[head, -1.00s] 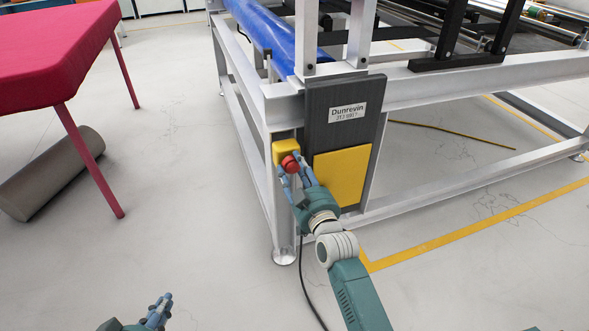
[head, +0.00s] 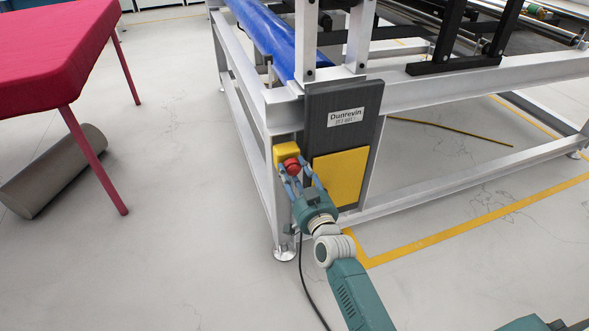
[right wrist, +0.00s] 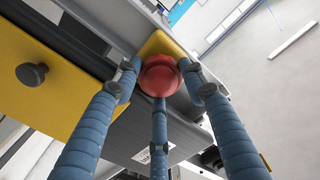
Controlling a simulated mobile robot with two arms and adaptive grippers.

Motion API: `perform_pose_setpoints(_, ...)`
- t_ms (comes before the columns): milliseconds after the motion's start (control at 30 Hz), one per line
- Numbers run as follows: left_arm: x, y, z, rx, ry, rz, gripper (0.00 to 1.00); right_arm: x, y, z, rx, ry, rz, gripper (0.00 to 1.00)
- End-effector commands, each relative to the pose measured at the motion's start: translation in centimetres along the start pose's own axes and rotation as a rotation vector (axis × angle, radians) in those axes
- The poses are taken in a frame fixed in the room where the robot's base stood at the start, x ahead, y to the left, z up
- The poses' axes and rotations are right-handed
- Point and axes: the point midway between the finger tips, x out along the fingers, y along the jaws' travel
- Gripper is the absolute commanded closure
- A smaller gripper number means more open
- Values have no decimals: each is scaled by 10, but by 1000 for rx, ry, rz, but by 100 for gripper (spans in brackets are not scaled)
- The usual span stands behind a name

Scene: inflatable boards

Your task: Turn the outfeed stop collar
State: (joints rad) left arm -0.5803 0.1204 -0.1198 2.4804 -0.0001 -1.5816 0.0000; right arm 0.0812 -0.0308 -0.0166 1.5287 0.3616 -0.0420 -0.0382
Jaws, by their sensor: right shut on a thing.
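The outfeed stop collar is a round red knob (head: 291,165) on a small yellow box (head: 286,149) at the corner post of the frame. It also shows in the right wrist view as a red knob (right wrist: 160,78) in front of the yellow box (right wrist: 163,43). My right gripper (head: 294,174) has blue ribbed fingers, shut around the red knob from the front. In the right wrist view the fingers (right wrist: 160,88) touch or nearly touch its sides and lower edge. Any turn marks on the knob cannot be made out. My left gripper is out of view.
A dark panel (head: 318,110) labelled Dunrevin and a yellow plate (head: 340,175) sit right of the knob. A black cable (head: 307,280) hangs below. The floor between is clear.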

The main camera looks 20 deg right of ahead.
Motion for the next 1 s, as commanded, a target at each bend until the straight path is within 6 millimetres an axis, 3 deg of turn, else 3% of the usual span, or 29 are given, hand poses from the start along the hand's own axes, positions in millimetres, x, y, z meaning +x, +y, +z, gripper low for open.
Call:
perform_pose_setpoints(600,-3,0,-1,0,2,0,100,0,0,4,50,-7,0,85)
perform_pose_setpoints(633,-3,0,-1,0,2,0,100,0,0,4,50,-7,0,55)
perform_pose_setpoints(700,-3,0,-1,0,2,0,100,0,0,4,50,-7,0,41)
perform_pose_setpoints(1000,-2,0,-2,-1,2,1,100,-1,0,2,49,-3,0,40)
